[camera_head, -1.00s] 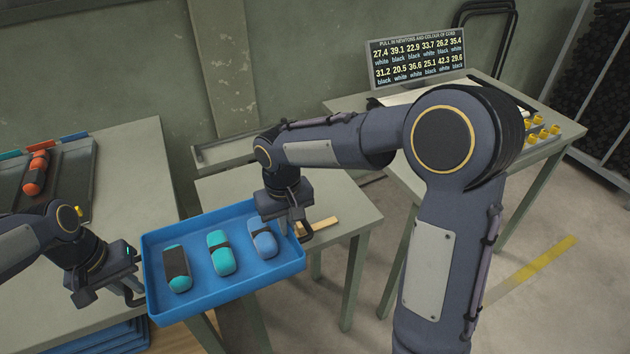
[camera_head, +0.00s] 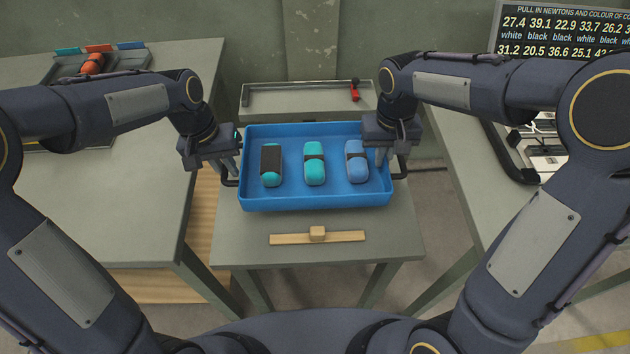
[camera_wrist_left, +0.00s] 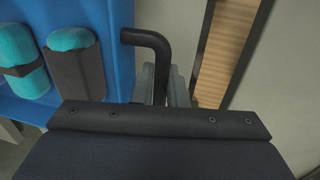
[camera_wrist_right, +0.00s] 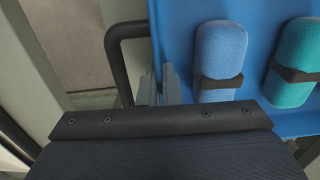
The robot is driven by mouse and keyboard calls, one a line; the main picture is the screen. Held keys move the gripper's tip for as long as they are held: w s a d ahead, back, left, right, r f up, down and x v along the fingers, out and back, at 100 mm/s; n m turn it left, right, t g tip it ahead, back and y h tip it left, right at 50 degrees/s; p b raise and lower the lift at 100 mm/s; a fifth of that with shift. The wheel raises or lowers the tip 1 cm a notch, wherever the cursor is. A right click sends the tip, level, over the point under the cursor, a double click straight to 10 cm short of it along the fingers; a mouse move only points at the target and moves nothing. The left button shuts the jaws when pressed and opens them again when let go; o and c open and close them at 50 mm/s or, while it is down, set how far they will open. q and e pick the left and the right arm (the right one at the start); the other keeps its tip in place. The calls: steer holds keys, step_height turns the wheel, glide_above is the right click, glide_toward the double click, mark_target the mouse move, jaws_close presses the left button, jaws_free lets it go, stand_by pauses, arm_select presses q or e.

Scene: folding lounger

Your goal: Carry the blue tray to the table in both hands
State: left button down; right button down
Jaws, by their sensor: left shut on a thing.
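The blue tray (camera_head: 315,200) is level over the small grey middle table (camera_head: 318,250); I cannot tell whether it touches the top. It carries a black-and-teal roll (camera_head: 271,178), a teal roll (camera_head: 314,172) and a blue roll (camera_head: 356,172). My left gripper (camera_head: 232,168) is shut on the tray's black left handle, which shows between its fingers in the left wrist view (camera_wrist_left: 150,40). My right gripper (camera_head: 382,158) is at the tray's right wall. In the right wrist view its fingers are beside the right handle (camera_wrist_right: 116,60), apart from its outer bar; their grip is unclear.
A wooden bar with a block (camera_head: 318,237) lies on the middle table in front of the tray. A grey rail with a red clip (camera_head: 354,90) is behind it. A larger table (camera_head: 120,210) stands left, another table (camera_head: 470,190) right.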

mark_target(234, 190)
arm_select(q)
steer(key=shift+f, duration=0.15)
arm_select(e)
steer(key=shift+f, duration=0.2)
